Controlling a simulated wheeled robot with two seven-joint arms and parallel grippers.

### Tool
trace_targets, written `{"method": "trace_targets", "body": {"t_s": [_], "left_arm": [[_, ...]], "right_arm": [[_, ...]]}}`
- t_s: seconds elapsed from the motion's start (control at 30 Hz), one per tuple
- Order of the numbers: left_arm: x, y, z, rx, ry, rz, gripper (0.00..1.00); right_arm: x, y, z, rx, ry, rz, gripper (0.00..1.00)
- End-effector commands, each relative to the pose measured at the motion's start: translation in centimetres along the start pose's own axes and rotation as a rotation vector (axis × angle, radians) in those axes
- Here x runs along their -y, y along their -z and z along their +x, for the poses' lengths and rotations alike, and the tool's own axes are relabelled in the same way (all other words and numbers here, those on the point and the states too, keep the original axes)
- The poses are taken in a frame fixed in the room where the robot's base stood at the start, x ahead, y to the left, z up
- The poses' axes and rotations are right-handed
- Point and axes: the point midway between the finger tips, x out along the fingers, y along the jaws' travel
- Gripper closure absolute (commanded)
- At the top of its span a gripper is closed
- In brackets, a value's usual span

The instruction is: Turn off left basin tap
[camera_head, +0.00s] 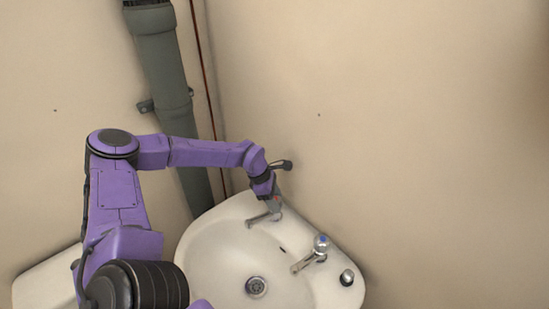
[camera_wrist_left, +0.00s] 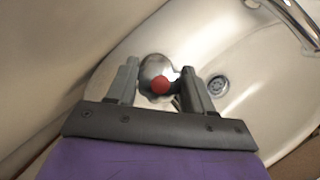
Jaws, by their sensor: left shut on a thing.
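The left basin tap (camera_head: 262,217) stands at the back left of the white basin, its spout pointing over the bowl. In the left wrist view its round metal handle with a red cap (camera_wrist_left: 160,84) sits between the two grey fingers. My left gripper (camera_head: 272,201) reaches down onto the tap from above and is shut on its handle; the gripper hides most of the handle in the head view. The wrist view shows the fingers (camera_wrist_left: 163,88) on either side of the handle. My right gripper is not in view.
The white basin (camera_head: 215,243) has a drain (camera_head: 256,286) in its bowl. A second tap with a blue cap (camera_head: 319,247) and a round metal knob (camera_head: 347,277) stand on its right rim. A grey pipe (camera_head: 163,75) runs down the corner behind my left arm. Walls stand close behind the basin.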

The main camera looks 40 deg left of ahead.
Motion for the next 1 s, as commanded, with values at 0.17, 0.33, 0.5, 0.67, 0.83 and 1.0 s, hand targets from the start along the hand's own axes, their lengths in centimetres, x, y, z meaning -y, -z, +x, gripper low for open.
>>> {"method": "trace_targets", "body": {"t_s": [0.17,0.33,0.5,0.67,0.83,1.0], "left_arm": [[-0.1,-0.1,0.1,0.003,0.027,0.079,0.79],[0.0,-0.1,0.0,0.002,0.046,0.122,0.79],[0.0,-0.1,0.0,0.001,0.053,0.139,0.79],[0.0,-0.2,-0.1,0.001,0.055,0.141,0.79],[0.1,-0.1,-0.1,0.001,0.055,0.140,0.79],[0.1,-0.1,-0.1,0.000,0.055,0.138,0.24]], "right_arm": [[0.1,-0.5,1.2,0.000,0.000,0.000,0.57],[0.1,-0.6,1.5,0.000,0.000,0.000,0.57],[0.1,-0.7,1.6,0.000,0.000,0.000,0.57],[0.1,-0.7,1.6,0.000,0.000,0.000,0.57],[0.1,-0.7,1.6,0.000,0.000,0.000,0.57],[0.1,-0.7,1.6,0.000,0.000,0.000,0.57]]}}
